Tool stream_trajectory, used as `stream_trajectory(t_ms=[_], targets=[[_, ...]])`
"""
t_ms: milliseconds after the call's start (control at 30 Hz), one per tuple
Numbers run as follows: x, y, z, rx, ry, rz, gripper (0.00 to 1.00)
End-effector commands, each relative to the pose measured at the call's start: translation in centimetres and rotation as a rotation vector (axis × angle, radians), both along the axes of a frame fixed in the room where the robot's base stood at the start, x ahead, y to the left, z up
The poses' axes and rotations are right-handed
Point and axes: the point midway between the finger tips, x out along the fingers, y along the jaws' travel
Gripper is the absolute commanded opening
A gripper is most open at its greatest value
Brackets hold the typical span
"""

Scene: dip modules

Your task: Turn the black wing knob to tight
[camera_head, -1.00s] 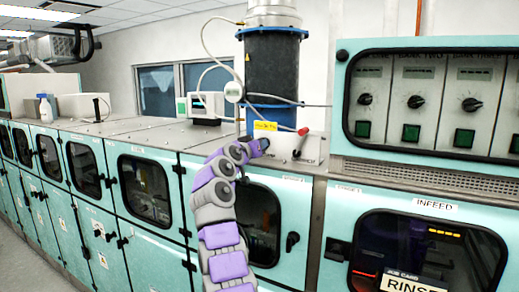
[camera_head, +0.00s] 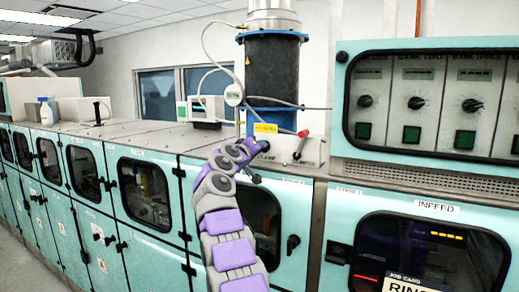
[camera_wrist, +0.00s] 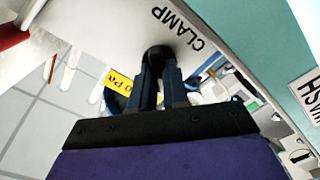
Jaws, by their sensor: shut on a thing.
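The black wing knob (camera_wrist: 157,54) shows in the wrist view on a pale panel, next to the printed word CLAMP. My gripper (camera_wrist: 160,72) is shut on the knob, with a dark finger on each side of it. The fingers hide much of the knob, so its exact angle cannot be told. In the head view my gripper (camera_head: 258,147) is small at the end of my purple and grey arm, at the panel below the dark blue cylinder. The knob is hidden there by my gripper.
A red-tipped lever (camera_head: 302,135) stands just right of my gripper. A yellow label (camera_head: 265,128) is just above it, under the dark blue cylinder (camera_head: 272,70). A teal cabinet with dials (camera_head: 430,100) stands at the right. The long grey worktop runs off left.

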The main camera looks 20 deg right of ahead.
Motion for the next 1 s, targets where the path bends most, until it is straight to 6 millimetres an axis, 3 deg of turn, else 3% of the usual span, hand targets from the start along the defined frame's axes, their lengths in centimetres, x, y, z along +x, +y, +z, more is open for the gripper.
stream_trajectory(t_ms=[467, 1000], targets=[[0.16, 0.10, -0.16, -0.110, 0.141, 0.002, 0.00], [0.15, 0.03, -0.42, -0.373, 0.484, 0.001, 0.00]])
